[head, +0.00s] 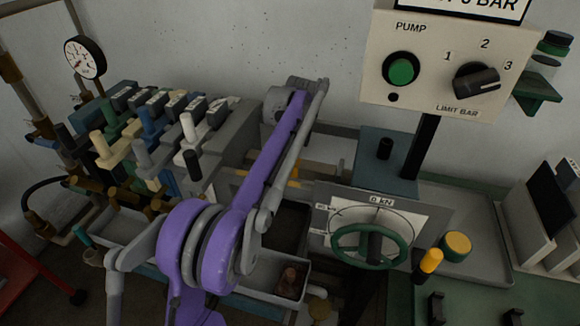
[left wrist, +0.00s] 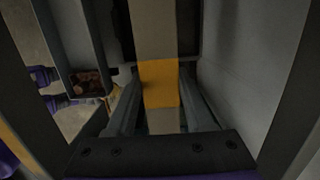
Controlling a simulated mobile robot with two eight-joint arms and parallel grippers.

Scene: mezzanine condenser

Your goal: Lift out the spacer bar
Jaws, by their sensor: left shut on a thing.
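The spacer bar, a beige bar with a yellow band (left wrist: 158,84), runs up the middle of the left wrist view. My left gripper (left wrist: 160,92) is shut on the bar at the yellow band, one finger on each side. In the head view a small piece of yellow (head: 294,173) shows behind my purple left arm, which hides most of the gripper and bar. I cannot tell whether the bar touches the parts around it. My right gripper is not in view.
A bank of valve levers (head: 150,130) stands at the left, with a pressure gauge (head: 85,57) behind. A green handwheel (head: 335,244) and dial plate are on the right, below the pump box (head: 440,100). A tray (head: 265,297) holds a brownish thing. A grey wall (left wrist: 250,65) is close beside the gripper.

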